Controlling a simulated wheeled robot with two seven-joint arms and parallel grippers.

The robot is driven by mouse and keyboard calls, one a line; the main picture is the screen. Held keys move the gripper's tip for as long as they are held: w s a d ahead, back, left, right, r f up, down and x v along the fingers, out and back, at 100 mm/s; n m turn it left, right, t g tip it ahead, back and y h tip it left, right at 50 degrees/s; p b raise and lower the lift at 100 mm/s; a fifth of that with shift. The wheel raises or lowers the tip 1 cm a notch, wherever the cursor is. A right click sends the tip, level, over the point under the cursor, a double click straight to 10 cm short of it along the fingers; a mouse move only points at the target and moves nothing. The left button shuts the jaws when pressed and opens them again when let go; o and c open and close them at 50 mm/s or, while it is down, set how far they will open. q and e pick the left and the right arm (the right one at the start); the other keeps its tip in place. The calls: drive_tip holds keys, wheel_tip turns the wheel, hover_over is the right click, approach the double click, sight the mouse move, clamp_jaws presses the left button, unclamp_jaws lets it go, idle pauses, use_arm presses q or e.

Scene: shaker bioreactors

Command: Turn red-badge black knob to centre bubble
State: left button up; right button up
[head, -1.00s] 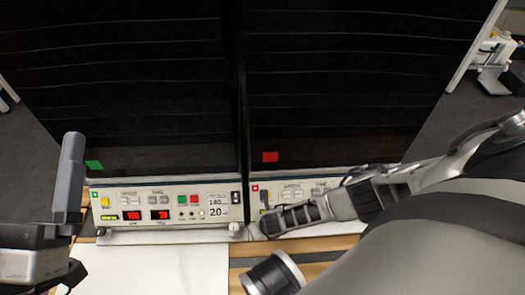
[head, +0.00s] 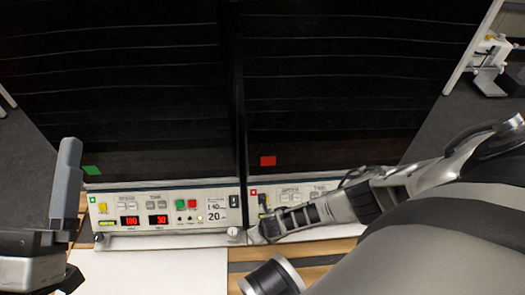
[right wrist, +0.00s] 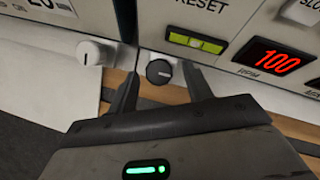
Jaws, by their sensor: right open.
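The black knob (right wrist: 159,71) with a white pointer line shows at the lower front of the right-hand unit (head: 330,193), which carries a red badge (head: 254,192). The green bubble level (right wrist: 195,41) sits just above and right of the knob; where its bubble lies is too small to tell. My right gripper (right wrist: 158,88) is open, its fingers on either side of the knob, with no clear contact. In the head view my right gripper (head: 262,232) hides the knob. My left gripper (head: 68,215) is at the far left, away from the panels; its opening is unclear.
A white knob (right wrist: 90,53) belongs to the green-badge unit (head: 165,209), just left of my right gripper. A red 100 display (right wrist: 273,60) lies right of the level. Dark shaker doors (head: 120,90) rise behind. A white sheet (head: 150,270) lies in front.

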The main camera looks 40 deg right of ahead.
drive_tip(key=shift+r, duration=0.25)
use_arm(q)
wheel_tip(320, 180, down, 10)
drive_tip(key=s+n+g+y+p, duration=0.2)
drive_tip(key=n+g+y+p, duration=0.2)
drive_tip(key=p, duration=0.7)
drive_tip(key=shift+s+a+f+g+y+p, duration=0.25)
drive_tip(key=shift+a+g+y+p, duration=0.2)
drive_tip(key=shift+g+y, duration=0.75)
use_arm(e)
drive_tip(key=v, duration=1.5)
drive_tip(key=shift+r, duration=0.2)
use_arm(q)
drive_tip(key=shift+r, duration=0.1)
